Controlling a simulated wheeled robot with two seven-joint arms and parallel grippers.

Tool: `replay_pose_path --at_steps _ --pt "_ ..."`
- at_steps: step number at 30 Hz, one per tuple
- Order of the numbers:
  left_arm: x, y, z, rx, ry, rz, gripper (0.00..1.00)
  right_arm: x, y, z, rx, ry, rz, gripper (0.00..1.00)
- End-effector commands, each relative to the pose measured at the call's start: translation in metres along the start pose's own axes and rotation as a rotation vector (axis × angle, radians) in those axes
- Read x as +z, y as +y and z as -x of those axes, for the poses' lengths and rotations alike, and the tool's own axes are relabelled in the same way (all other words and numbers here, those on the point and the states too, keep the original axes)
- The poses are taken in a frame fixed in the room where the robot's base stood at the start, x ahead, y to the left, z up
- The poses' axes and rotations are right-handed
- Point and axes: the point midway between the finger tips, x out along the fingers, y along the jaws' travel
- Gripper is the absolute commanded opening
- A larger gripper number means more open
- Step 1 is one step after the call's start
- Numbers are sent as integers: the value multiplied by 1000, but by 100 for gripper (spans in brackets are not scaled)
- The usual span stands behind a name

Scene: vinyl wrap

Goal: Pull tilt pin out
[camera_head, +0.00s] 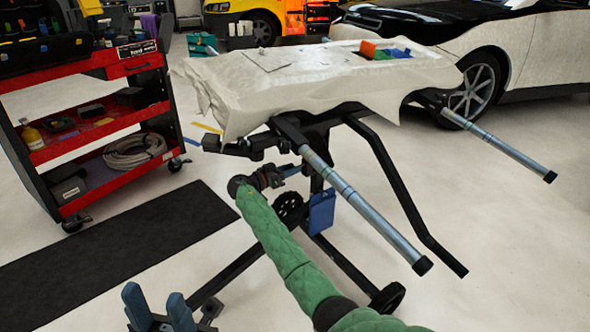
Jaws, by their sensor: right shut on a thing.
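The work stand (381,190) has a black frame and silver tubes, and carries a panel draped in white wrap (300,85). My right arm, in a green sleeve, reaches up from the bottom. My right gripper (298,170) is at the stand's pivot under the panel, shut on what appears to be the tilt pin. The pin itself is too small and covered to make out. My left gripper (156,299) is at the bottom left, its two blue fingers apart and empty, away from the stand's pivot.
A red tool cart (108,133) with a hose and bottles stands at the left. A black mat (110,245) lies on the floor before it. A blue tag-like piece (321,211) hangs on the stand. A partly wrapped car (520,60) is at the back right. Open floor lies at the right.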

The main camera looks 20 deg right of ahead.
Motion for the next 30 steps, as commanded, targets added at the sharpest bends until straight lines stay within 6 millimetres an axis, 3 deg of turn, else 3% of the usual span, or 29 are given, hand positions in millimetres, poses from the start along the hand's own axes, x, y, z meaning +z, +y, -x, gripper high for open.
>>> replay_pose_path --at_steps 7,8,11,23,30 --pt "1 0 2 7 -7 1 36 1 0 5 0 0 1 0" --pt "1 0 2 7 -7 1 36 1 0 5 0 0 1 35" --pt "0 1 2 8 -6 2 36 1 0 5 0 0 1 55" --pt "0 0 -1 1 -1 0 36 0 0 7 0 0 1 55" --pt "-1 -2 -9 -11 8 2 36 -2 0 32 -3 1 1 55"
